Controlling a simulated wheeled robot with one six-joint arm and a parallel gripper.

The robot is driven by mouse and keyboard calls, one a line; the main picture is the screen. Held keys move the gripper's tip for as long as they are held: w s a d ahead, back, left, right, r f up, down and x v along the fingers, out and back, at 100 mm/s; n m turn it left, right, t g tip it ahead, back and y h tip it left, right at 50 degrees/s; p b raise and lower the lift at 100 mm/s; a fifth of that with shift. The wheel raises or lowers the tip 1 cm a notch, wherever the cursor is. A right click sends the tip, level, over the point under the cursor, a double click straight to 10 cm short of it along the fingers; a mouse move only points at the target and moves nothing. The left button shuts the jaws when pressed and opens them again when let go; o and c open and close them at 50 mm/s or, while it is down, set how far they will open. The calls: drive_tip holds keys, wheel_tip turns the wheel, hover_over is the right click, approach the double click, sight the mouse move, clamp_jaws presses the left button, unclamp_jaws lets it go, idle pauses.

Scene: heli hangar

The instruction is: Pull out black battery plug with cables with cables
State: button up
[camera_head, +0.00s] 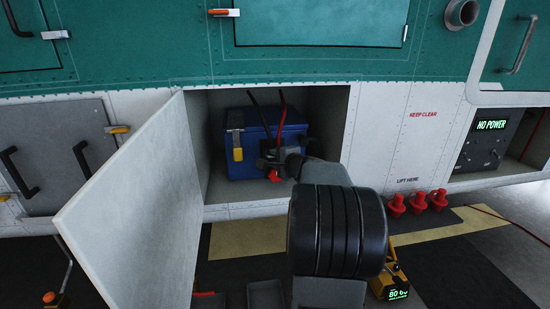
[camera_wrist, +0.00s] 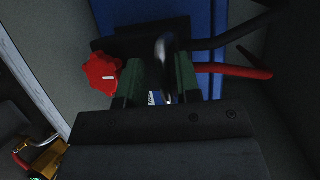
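The black battery plug (camera_wrist: 120,42) is at the front of the blue battery (camera_head: 262,130), inside an open compartment. A black cable (camera_wrist: 238,36) and a red cable (camera_wrist: 232,69) run from it to the right in the wrist view. A red knob (camera_wrist: 102,73) is on its left. A shiny curved metal handle (camera_wrist: 165,55) stands out at the plug's middle. My gripper (camera_wrist: 160,76) is at the plug, with its green fingers apart on either side of the handle. A gap shows between fingers and handle. In the head view my arm hides part of the plug.
The compartment door (camera_head: 135,215) stands open on the left. A yellow latch (camera_head: 237,145) is on the battery's front. The compartment's right wall (camera_head: 335,125) is close to my wrist. Several red plugs (camera_head: 418,202) stand to the right, below the compartment.

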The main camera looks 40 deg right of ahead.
drive_tip(key=shift+o, duration=0.4)
drive_tip(key=shift+r, duration=0.1)
drive_tip(key=v, duration=1.3)
drive_tip(key=shift+s, duration=0.4)
drive_tip(key=s+a+f+n+g+y+p, duration=0.2)
drive_tip(key=a+f+n+g+p, duration=0.15)
drive_tip(key=a, duration=0.25)
drive_tip(key=s+a+f+n+g+y+p, duration=0.1)
drive_tip(key=a+f+n+g+y+p, duration=0.1)
drive_tip(key=a+f+n+g, duration=0.25)
drive_tip(key=s+a+r+n+g+h+p, duration=0.1)
drive_tip(key=s+a+r+n+g+p, duration=0.1)
drive_tip(key=a+r+n+p, duration=0.3)
drive_tip(key=s+a+r+n+g+h+p, duration=0.1)
drive_tip(key=a+r+n+p, duration=0.4)
drive_tip(key=a, duration=0.8)
drive_tip(key=n+p, duration=0.1)
drive_tip(key=n, duration=0.1)
drive_tip(key=shift+s+r+n+g, duration=0.15)
drive_tip(key=shift+s+n+g, duration=0.15)
drive_tip(key=shift+s+g, duration=0.1)
